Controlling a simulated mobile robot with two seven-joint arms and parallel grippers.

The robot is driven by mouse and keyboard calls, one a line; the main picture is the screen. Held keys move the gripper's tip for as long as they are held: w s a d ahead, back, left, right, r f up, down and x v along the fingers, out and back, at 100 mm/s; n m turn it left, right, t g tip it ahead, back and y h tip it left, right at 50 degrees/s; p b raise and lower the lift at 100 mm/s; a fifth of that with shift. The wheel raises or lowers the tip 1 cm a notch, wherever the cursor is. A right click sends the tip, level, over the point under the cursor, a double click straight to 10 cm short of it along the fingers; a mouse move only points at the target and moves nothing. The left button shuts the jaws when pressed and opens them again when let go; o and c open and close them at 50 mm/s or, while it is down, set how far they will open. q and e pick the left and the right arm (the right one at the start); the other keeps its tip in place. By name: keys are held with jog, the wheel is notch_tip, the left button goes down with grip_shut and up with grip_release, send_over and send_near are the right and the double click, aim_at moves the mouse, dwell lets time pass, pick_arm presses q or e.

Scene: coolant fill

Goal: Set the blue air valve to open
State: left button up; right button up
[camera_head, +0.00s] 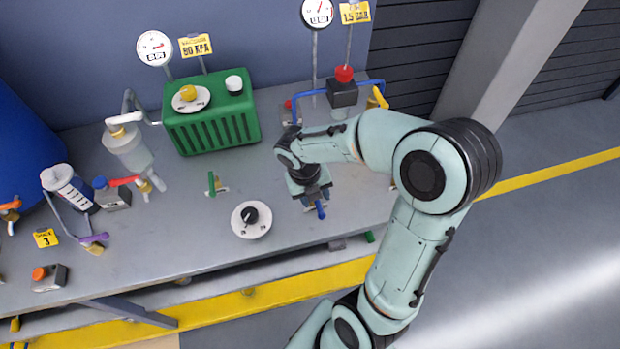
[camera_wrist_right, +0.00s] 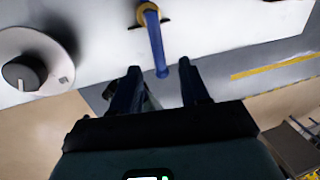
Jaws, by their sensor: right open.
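The blue air valve has a blue lever that shows in the right wrist view (camera_wrist_right: 154,42). Its brass-coloured base is at the top, and the lever points down the picture, slightly right. In the head view the lever's end (camera_head: 320,211) pokes out below my right gripper (camera_head: 317,196), which hides most of the valve. In the wrist view my right gripper (camera_wrist_right: 160,74) is open. Its two dark fingers stand on either side of the lever's free end, with visible gaps. My left gripper is not in view.
A round dial with a black knob (camera_head: 250,216) sits just left of the valve. A small green-handled valve (camera_head: 212,184) and a green ribbed unit (camera_head: 212,125) stand farther left. Blue piping with a red-capped block (camera_head: 343,92) is behind my arm. The bench's front edge is close.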

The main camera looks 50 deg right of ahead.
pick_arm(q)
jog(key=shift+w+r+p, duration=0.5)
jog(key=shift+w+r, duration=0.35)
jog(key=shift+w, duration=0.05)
pick_arm(e)
notch_tip(320, 180, up, 9)
jog(key=w+a, duration=0.1)
jog(key=shift+a, duration=0.25)
